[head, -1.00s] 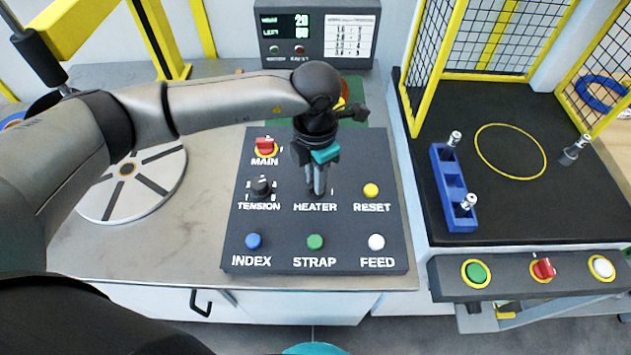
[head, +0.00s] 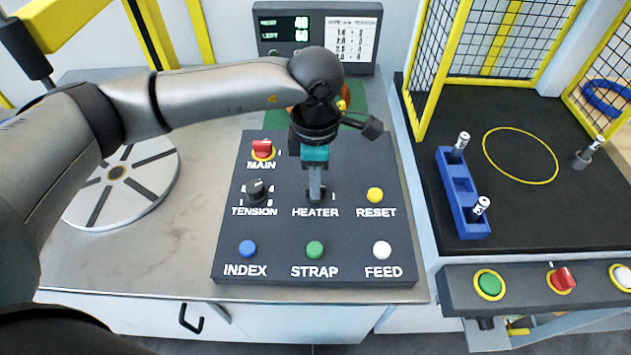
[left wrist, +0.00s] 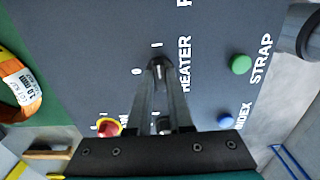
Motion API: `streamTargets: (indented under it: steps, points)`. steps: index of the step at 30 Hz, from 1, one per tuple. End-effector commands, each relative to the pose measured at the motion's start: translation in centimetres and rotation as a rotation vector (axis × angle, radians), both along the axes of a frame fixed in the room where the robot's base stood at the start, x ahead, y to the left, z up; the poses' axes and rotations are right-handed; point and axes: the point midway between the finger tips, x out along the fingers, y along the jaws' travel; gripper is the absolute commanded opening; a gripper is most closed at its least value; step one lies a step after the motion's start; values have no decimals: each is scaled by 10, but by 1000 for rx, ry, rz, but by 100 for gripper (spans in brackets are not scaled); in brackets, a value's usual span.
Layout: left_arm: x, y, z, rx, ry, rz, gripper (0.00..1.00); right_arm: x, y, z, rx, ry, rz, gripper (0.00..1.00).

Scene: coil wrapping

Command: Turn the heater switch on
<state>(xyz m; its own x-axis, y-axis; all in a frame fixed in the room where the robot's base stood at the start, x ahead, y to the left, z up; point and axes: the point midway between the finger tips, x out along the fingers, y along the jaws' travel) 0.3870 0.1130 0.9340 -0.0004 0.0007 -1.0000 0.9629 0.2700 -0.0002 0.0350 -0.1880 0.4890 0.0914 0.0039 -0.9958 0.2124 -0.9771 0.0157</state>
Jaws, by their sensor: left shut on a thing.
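The dark control panel (head: 330,230) lies on the grey table. The heater switch (head: 318,196) sits above the HEATER label and is largely hidden by my fingers. My left gripper (head: 316,192) points down at it, shut on the switch. In the left wrist view, the two fingers (left wrist: 158,68) come together on the dark heater switch (left wrist: 158,62), with the marks 0 and I printed beside it. Which mark the switch points to cannot be told. My right gripper is not in view.
Near the heater switch are the red main switch (head: 262,149), the black tension knob (head: 256,190) and the yellow reset button (head: 375,195). The index (head: 247,249), strap (head: 315,250) and feed (head: 381,250) buttons line the front. A display (head: 284,29) stands behind.

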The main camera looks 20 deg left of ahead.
Motion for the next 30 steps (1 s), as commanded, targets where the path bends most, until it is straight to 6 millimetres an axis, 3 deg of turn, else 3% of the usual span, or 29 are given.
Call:
streamTargets:
  steps: [13,14,21,30]
  points:
    - [1,0,1,-1,-2,-11,0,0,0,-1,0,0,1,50]
    - [1,0,1,-1,-2,-11,22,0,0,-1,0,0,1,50]
    - [0,0,1,-1,-1,-10,49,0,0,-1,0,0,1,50]
    - [0,0,3,-1,-1,-9,49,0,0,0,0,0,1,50]
